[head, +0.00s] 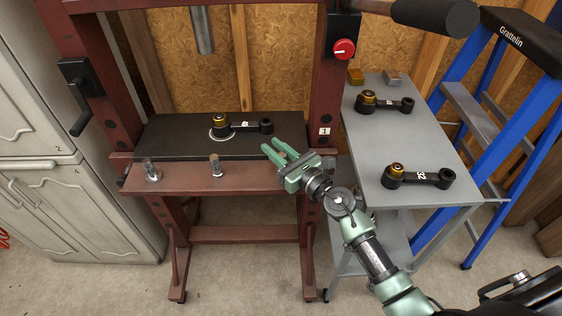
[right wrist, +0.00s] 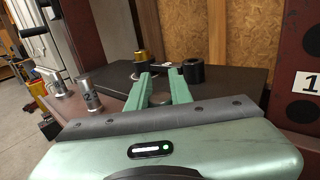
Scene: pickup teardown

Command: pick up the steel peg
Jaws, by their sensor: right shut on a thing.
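A steel peg (head: 215,165) stands upright on the front beam of the press. It also shows in the right wrist view (right wrist: 89,94), marked 2. A second steel peg (head: 153,170) stands farther left on the same beam, with a ring at its foot; it shows at the left of the right wrist view (right wrist: 53,83). My right gripper (head: 271,147) is over the right part of the press bed, right of both pegs and apart from them. Its fingers stand parallel with a gap; whatever they hold is hard to make out. My left gripper is not in view.
A black link with a brass bushing (head: 221,122) lies on the dark press bed (head: 175,135), just beyond my right gripper. A grey cart (head: 390,145) at the right carries two similar links. The red press post (head: 322,110) stands close behind my right gripper.

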